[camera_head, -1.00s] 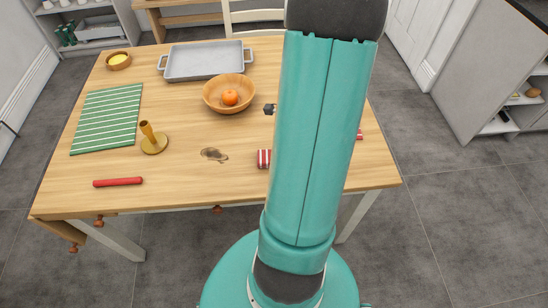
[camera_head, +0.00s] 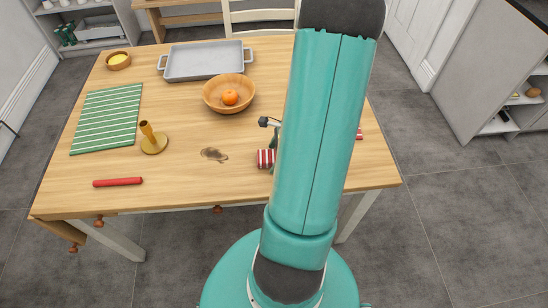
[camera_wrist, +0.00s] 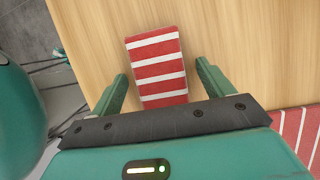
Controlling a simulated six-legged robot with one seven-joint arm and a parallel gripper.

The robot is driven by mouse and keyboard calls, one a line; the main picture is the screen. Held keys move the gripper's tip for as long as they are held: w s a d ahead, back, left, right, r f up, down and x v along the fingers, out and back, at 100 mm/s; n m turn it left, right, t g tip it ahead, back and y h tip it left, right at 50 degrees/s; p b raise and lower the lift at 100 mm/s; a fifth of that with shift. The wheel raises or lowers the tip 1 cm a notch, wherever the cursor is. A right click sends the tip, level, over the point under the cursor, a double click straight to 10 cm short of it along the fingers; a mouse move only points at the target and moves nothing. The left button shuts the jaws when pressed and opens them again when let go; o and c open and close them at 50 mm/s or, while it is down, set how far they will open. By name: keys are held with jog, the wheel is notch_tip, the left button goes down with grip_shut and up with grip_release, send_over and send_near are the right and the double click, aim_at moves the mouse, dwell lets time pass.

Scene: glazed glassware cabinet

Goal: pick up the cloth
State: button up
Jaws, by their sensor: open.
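A small folded cloth (camera_wrist: 157,72) with red and white stripes lies on the wooden table. In the head view the cloth (camera_head: 265,159) shows just left of my arm, partly hidden by it. In the wrist view my gripper (camera_wrist: 160,71) is open, with one finger on each side of the cloth's near part. Gaps of bare table show between the fingers and the cloth. I cannot tell how high the fingertips are above the table.
A second red-and-white striped piece (camera_wrist: 302,128) lies right of my gripper. A dark stain (camera_head: 214,154), brass candlestick (camera_head: 152,142), red stick (camera_head: 118,182), green striped mat (camera_head: 106,118), wooden bowl (camera_head: 229,107) with an orange, and grey tray (camera_head: 205,62) are further left.

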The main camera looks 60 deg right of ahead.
jog(key=shift+f, duration=0.1)
jog(key=c, duration=1.1)
jog(key=shift+o, duration=0.2)
